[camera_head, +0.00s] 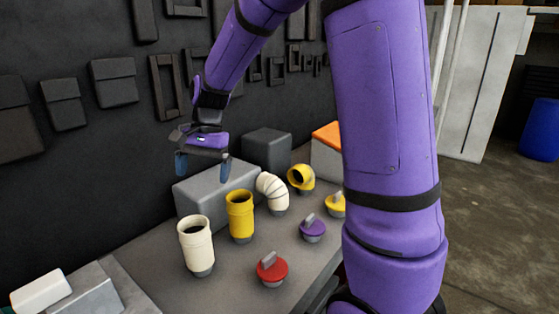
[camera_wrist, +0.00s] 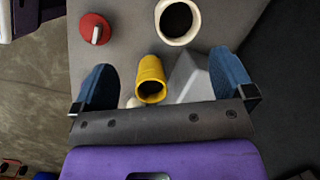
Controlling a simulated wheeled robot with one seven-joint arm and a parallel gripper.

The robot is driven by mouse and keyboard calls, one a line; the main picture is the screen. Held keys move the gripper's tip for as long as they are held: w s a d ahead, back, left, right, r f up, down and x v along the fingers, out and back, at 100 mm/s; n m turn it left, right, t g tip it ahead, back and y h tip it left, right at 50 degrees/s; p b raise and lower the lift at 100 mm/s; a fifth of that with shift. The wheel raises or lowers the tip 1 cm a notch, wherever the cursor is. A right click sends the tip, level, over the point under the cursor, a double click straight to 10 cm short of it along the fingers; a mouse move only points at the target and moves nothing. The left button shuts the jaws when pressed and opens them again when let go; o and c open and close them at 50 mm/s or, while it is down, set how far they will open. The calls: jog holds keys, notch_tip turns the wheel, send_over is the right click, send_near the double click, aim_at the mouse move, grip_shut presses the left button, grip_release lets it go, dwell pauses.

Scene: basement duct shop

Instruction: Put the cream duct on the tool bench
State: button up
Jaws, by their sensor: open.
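A straight cream duct (camera_head: 198,250) stands upright, open end up, at the front left of the group on the grey bench top (camera_head: 225,285). Its round rim shows at the top of the wrist view (camera_wrist: 178,41). A ribbed cream elbow (camera_head: 272,190) stands farther back, right of the yellow duct (camera_head: 240,218). My gripper (camera_head: 203,168) is open and empty, in the air above the large grey block. In the wrist view, the yellow duct (camera_wrist: 150,78) shows between my spread fingers (camera_wrist: 163,85), below them. I cannot tell whether this bench is the tool bench.
A red-capped piece (camera_head: 271,269), a purple-capped piece (camera_head: 312,228) and a yellow elbow (camera_head: 301,178) stand nearby. Grey blocks (camera_head: 213,190) back the row. A dark wall with mounted shapes rises behind. A white-topped piece (camera_head: 41,291) lies at lower left. My arm covers the right end.

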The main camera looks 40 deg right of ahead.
jog(key=s+d+r+n+t+h, duration=0.1)
jog(key=s+r+n+t, duration=0.2)
jog(key=s, duration=0.9)
jog(key=s+d+r+n+t+h, duration=0.2)
jog(key=s+r+n, duration=0.4)
jog(key=s, duration=0.7)
jog(key=shift+r+n+t, duration=0.3)
jog(key=shift+r+t, duration=0.2)
jog(key=shift+r, duration=0.25)
